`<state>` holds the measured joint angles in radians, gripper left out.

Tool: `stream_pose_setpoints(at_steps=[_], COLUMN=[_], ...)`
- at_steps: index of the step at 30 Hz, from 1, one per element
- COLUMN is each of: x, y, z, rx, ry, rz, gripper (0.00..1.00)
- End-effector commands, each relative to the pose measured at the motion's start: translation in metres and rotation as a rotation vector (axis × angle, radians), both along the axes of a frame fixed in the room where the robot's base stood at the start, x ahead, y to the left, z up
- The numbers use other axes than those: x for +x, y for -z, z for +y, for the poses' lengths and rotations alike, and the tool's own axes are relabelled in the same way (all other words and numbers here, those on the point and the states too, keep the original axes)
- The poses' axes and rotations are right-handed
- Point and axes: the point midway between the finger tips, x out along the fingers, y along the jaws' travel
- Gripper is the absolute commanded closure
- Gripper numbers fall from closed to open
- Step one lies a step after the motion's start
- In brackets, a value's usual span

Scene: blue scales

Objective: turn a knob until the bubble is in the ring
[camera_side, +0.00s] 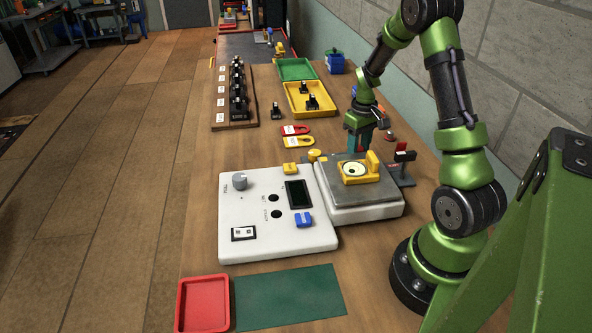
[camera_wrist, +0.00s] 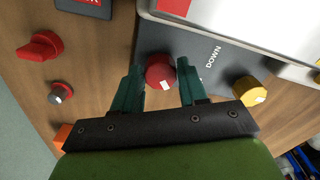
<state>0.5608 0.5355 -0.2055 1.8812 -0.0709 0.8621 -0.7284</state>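A scale with a metal pan (camera_side: 330,180) and white body stands on the bench in the side view. On the pan is a yellow bubble level (camera_side: 374,160) with a round pale vial; a small dark mark shows in it, but whether the bubble lies inside the ring is too small to tell. In the wrist view a red knob (camera_wrist: 160,73) lies between the two teal fingers of my gripper (camera_wrist: 159,80), which are open with gaps on both sides. In the side view my gripper (camera_side: 361,138) is low behind the scale. A yellow knob (camera_wrist: 249,91) is to the right; it also shows in the side view (camera_side: 314,156).
A white control panel (camera_side: 260,238) adjoins the scale. Two padlock-shaped tags (camera_side: 297,141), a yellow tray (camera_side: 311,100) and a red tray (camera_side: 204,303) lie on the bench. Another red knob (camera_wrist: 40,47) is left of my fingers in the wrist view.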

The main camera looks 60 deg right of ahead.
Motion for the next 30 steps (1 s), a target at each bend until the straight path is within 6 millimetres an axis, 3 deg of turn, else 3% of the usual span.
stream_pose_setpoints(at_steps=[1, 6, 17, 30], x=[0.0001, 0.0001, 0.0005, 0.0015], y=[-0.0002, -0.0004, -0.0006, -0.0009], z=[0.0000, 0.0000, 0.0001, 0.0010], rx=[0.000, 0.000, -0.001, -0.001], ry=[0.000, 0.000, 0.064, 0.409], rz=[0.000, 0.000, -0.001, -0.002], gripper=[0.66, 0.92, 0.91, 0.91])
